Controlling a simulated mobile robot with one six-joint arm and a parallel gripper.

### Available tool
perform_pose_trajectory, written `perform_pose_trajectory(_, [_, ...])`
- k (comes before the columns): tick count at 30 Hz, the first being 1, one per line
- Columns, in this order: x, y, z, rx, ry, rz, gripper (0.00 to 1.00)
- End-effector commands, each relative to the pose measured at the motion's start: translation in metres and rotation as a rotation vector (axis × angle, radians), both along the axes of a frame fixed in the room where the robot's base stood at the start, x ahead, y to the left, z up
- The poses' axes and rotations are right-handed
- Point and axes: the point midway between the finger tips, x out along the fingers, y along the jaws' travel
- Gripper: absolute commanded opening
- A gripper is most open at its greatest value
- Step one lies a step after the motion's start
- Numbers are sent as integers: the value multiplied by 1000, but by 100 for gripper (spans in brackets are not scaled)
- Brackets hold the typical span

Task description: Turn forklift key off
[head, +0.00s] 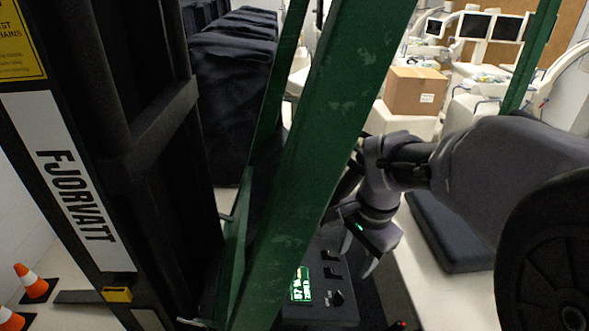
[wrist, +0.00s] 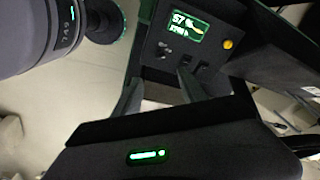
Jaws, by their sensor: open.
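The forklift's dark control panel (head: 318,308) stands low in the middle of the head view, partly behind a green post. On it are a lit green display (head: 301,284), small black switches (head: 331,272) and what looks like the key (head: 338,297), a small dark knob. In the wrist view the display (wrist: 188,26) is at the top, with the likely key (wrist: 163,50) below left of it. My gripper (head: 359,262) is open and empty, just above and right of the panel. In the wrist view its fingers (wrist: 158,78) point toward the panel, apart from the key.
The green post (head: 315,150) rises close to my arm's left. The dark mast labelled FJORVATT (head: 75,190) fills the left. A black seat pad (head: 450,232) lies right of the gripper. An orange button (wrist: 228,44) sits on the panel. Carts and a cardboard box (head: 416,91) stand behind.

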Motion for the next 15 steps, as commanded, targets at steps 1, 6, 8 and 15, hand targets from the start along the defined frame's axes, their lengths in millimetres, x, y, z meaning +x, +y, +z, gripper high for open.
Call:
perform_pose_trajectory(1, [5,-2,10,-2,17,-20,49])
perform_pose_trajectory(6, [11,-4,-2,-3,36,-48,49])
perform_pose_trajectory(8, [12,-4,-11,-3,36,-47,49])
perform_pose_trajectory(15, [15,-1,-69,-2,39,-44,49])
